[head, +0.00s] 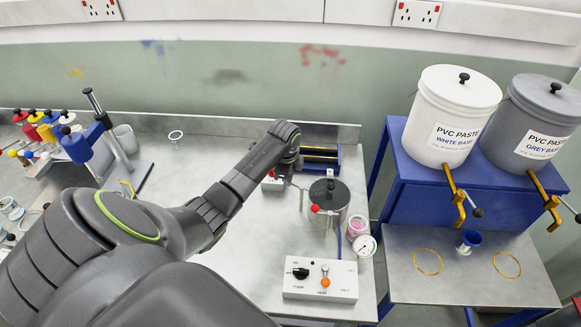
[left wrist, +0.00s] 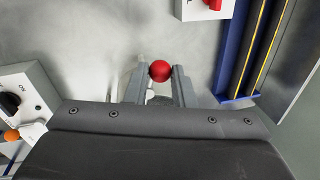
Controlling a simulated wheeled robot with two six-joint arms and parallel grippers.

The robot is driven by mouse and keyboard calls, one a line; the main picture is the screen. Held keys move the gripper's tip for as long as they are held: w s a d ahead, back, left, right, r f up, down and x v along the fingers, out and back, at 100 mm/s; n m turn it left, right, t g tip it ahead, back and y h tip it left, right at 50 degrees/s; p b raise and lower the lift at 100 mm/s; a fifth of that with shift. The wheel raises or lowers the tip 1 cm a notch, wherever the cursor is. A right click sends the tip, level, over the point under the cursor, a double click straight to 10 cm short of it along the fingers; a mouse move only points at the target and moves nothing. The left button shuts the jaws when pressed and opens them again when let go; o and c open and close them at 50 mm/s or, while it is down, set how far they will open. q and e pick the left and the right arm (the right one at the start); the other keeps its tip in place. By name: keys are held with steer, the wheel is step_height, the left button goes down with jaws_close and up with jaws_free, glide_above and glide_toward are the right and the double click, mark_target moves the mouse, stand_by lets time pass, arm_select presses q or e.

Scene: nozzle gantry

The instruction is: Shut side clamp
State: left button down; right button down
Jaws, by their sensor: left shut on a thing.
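The side clamp's red ball knob (left wrist: 160,71) sits between the two fingertips of my left gripper (left wrist: 158,76) in the left wrist view, and the gripper is shut on it. In the head view a red ball (head: 315,208) shows at the front left of the grey lidded pot (head: 329,196), just below my left gripper (head: 300,190). The clamp's lever and catch are mostly hidden by the fingers and gripper body, so its angle cannot be told. My right gripper is in neither view.
A white control box (head: 320,281) with a black knob and orange-tipped lever stands in front of the pot. A round gauge (head: 364,245) and pink cup (head: 357,226) are at its right. A blue roller tray (head: 320,154) lies behind. Paste buckets (head: 450,120) stand farther right.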

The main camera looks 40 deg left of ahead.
arm_select(q)
steer(key=shift+s+d+r+n+y, duration=0.1)
steer(key=shift+s+n+y, duration=0.1)
steer(key=shift+n, duration=0.45)
steer(key=shift+s+d+f+n+y, duration=0.1)
steer(key=shift+s+n, duration=0.15)
steer(key=shift+n, duration=0.45)
steer(key=shift+s+d+r+n+y, duration=0.1)
steer(key=shift+s+n, duration=0.1)
steer(key=shift+n, duration=0.45)
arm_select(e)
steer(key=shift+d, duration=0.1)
arm_select(q)
steer(key=c, duration=1.3)
jaws_free()
steer(key=shift+o, duration=0.2)
